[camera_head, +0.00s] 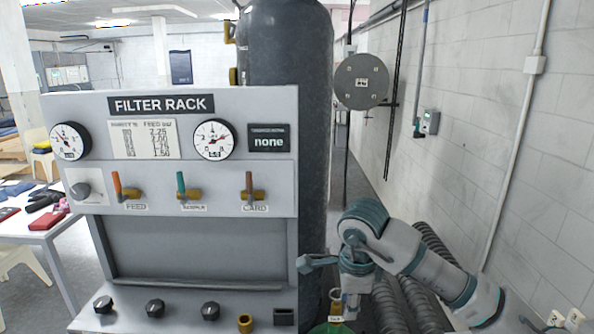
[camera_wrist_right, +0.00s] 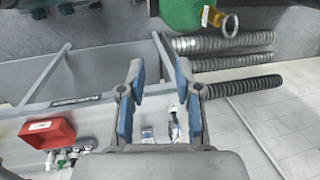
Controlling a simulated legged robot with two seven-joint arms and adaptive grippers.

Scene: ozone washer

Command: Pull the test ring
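A silver ring (camera_wrist_right: 230,26), which looks like the test ring, hangs by a brass fitting (camera_wrist_right: 212,17) beside a green rounded body at the top of the right wrist view. In the head view, a small brass fitting (camera_head: 336,298) with a tag shows low beside the dark tank; the ring itself cannot be made out there. My right gripper (camera_wrist_right: 160,76) is open, with nothing between its fingers, apart from the ring. In the head view my right gripper (camera_head: 350,280) is low, right of the filter rack and near the brass fitting. My left gripper is not in view.
The filter rack (camera_head: 190,240) with gauges, levers and knobs stands at left. A dark tank (camera_head: 285,120) rises behind it. Ribbed hoses (camera_wrist_right: 225,62) lie near the ring. A red bin (camera_wrist_right: 47,133) and small items sit lower left in the wrist view. A white wall bounds the right.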

